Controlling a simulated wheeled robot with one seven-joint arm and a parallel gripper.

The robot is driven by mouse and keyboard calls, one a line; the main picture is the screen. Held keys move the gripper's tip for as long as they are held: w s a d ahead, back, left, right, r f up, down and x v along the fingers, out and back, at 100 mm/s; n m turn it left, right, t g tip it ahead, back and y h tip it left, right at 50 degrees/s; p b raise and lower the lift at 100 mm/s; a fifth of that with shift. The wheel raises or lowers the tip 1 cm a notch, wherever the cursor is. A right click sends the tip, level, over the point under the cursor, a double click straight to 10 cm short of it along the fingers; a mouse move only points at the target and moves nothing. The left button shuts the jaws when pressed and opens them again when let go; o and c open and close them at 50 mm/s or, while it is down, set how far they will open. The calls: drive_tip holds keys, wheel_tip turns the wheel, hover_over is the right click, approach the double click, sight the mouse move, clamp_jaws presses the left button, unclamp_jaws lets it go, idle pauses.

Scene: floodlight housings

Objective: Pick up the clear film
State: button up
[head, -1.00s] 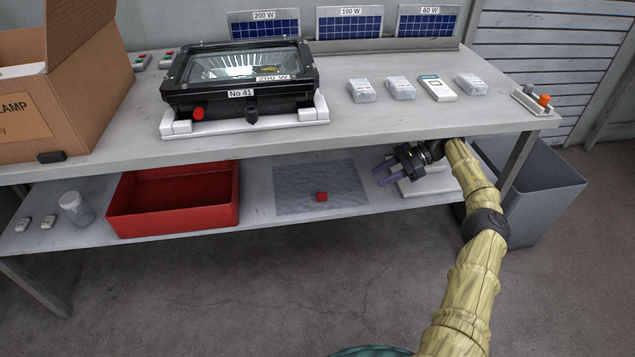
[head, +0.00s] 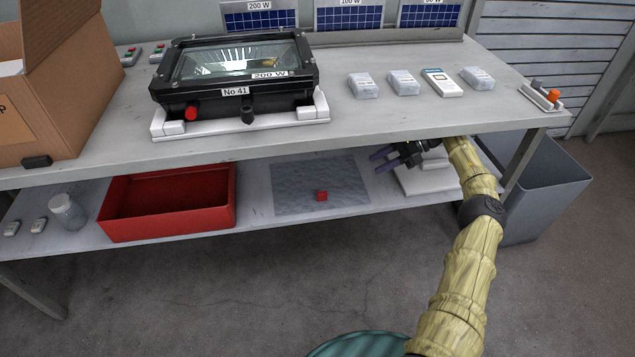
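The clear film (head: 291,183) appears to be the greyish, see-through rectangular sheet lying flat on the lower shelf. Part of my wrist is hidden by the tabletop edge.
A red tray (head: 168,226) stands left of the film and a white block (head: 428,180) sits below my gripper. The tabletop (head: 400,122) overhangs the shelf and carries a floodlight (head: 238,75). A grey bin (head: 540,195) stands at right.

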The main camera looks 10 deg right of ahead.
drive_tip(key=shift+a, duration=0.1)
drive_tip(key=b, duration=0.4)
approach(323, 192)
drive_tip(key=shift+x, duration=0.9)
drive_tip(key=shift+w+a+f, duration=0.1)
drive_tip(key=shift+a+f, duration=0.1)
drive_tip(key=shift+a, duration=0.25)
drive_tip(key=b+x, duration=0.3)
drive_tip(key=x, duration=0.1)
drive_tip(key=shift+s+f+b, duration=0.2)
drive_tip(key=shift+f+b, duration=0.05)
drive_tip(key=shift+b, duration=0.1)
drive_tip(key=shift+a+f, duration=0.15)
drive_tip(key=shift+a, duration=0.35)
clamp_jaws()
